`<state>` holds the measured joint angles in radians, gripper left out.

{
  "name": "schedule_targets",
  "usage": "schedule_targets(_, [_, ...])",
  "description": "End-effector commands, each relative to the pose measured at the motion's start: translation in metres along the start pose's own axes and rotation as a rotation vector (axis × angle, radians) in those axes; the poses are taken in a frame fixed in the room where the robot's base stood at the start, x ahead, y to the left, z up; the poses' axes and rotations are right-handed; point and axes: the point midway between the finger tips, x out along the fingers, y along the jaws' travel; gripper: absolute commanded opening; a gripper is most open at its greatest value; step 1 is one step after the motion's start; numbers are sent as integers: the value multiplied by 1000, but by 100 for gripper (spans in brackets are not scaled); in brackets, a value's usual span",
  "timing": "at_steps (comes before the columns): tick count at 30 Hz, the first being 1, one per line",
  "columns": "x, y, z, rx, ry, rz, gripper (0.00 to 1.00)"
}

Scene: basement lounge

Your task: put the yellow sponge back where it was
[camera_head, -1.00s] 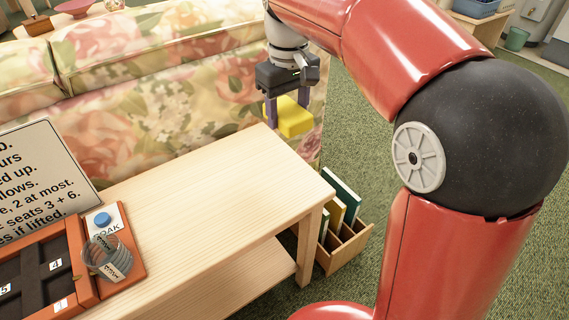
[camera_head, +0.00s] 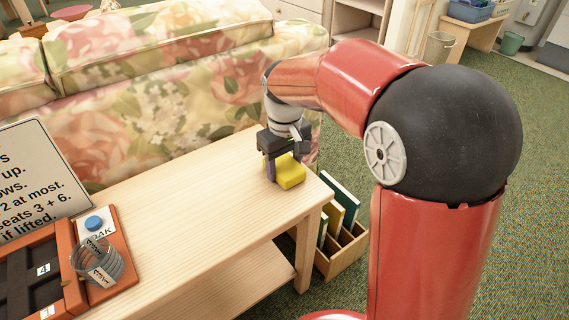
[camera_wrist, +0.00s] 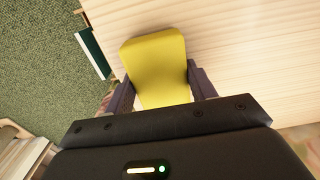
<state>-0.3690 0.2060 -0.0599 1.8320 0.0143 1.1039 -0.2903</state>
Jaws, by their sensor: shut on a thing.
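The yellow sponge (camera_head: 290,172) is between the fingers of my gripper (camera_head: 284,170), at the far right end of the light wooden table (camera_head: 215,205). My gripper points down and is shut on the sponge. In the wrist view the sponge (camera_wrist: 155,66) sits between the two dark fingers (camera_wrist: 160,92), over the table's edge region with wood to its right and green carpet to its left. The sponge is at or just above the tabletop; I cannot tell whether it touches.
An orange tray (camera_head: 118,262) with a blue button (camera_head: 94,223) and a clear glass jar (camera_head: 97,262) stands at the table's left, beside a printed sign (camera_head: 40,170). A flowered sofa (camera_head: 150,120) runs behind. A wooden box of books (camera_head: 342,250) stands on the floor at right. The table's middle is clear.

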Motion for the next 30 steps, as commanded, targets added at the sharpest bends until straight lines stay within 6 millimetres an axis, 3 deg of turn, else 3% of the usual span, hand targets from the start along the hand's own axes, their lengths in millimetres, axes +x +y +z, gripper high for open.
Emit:
schedule_targets(7, [3,0,0,0,0,0,37])
schedule_targets(8, [3,0,0,0,0,0,57])
schedule_targets(13, [2,0,0,0,0,0,77])
schedule_targets(23, [-3,0,0,0,0,0,77])
schedule_targets(30, [-42,0,-1,0,4,2,77])
